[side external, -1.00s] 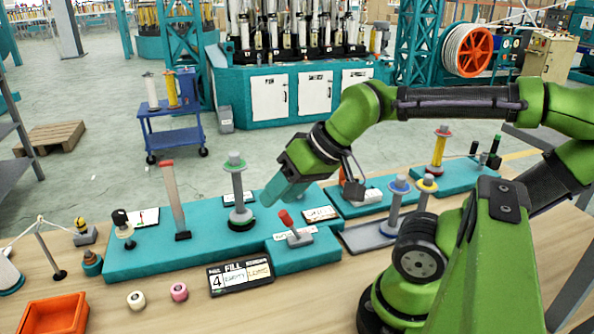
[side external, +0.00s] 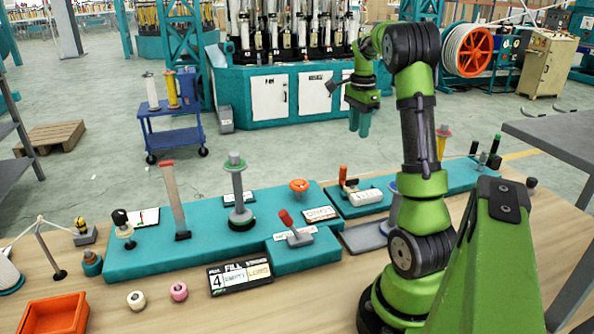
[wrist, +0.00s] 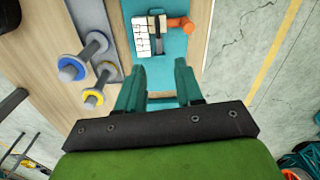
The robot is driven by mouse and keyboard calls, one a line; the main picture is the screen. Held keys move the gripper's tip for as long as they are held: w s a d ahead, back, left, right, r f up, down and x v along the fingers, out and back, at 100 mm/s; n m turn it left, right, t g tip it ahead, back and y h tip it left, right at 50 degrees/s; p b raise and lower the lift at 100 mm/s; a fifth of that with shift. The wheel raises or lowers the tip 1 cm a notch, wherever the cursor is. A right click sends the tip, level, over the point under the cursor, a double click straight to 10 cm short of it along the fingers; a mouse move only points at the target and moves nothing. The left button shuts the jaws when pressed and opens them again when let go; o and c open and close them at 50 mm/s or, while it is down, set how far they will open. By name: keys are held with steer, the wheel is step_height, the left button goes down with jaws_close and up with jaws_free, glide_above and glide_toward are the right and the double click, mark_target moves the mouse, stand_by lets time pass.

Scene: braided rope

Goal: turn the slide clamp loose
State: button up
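What looks like the slide clamp is an upright orange handle (side external: 343,174) on a dark base beside a white ridged block (side external: 367,197), on the right-hand teal board (side external: 420,190). In the wrist view the orange handle (wrist: 180,24) points right of the white block (wrist: 142,34), with a grey bar between. My gripper (side external: 360,130) hangs high above that board, fingers down, touching nothing. In the wrist view its teal fingers (wrist: 160,88) are well apart and empty, with the clamp beyond them.
A blue-topped spool (wrist: 75,66) and a yellow-topped spool (wrist: 95,97) stand left of the clamp. The air around my gripper is clear.

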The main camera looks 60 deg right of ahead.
steer(key=r+m, duration=0.1)
glide_toward(352, 182)
steer(key=f, duration=0.8)
steer(key=shift+d, duration=0.4)
steer(key=shift+c, duration=0.4)
jaws_close()
